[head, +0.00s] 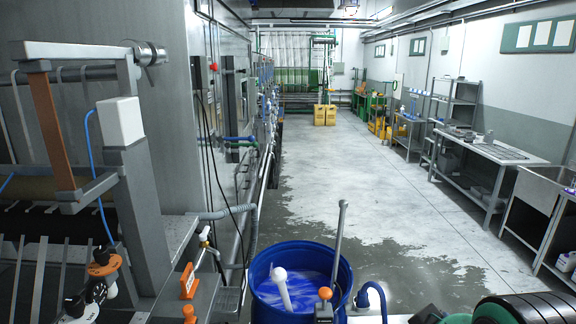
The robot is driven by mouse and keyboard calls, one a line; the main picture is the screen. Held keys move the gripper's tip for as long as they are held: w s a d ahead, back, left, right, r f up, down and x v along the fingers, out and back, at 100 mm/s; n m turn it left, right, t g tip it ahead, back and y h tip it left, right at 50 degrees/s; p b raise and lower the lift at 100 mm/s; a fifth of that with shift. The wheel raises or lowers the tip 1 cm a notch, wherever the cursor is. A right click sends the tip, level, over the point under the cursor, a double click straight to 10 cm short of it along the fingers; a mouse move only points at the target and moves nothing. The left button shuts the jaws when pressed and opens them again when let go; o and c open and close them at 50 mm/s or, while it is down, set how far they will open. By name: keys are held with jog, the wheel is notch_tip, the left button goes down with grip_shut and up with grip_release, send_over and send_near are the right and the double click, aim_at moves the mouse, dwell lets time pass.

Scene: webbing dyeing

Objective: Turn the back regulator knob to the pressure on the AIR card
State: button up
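On the machine frame at the lower left is a cluster of fittings, with a thin blue hose running down to it. Its upper fitting (103,262) has an orange top with dark and white parts.
A blue drum (262,272) with bluish liquid, a white-headed rod and a grey pole stands at the front centre. An orange-topped dark box (324,302) is before it. The partly wet floor (350,170) beyond is clear.

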jog(key=shift+c, duration=0.3)
jog(key=c, duration=1.5)
jog(key=shift+o, duration=0.2)
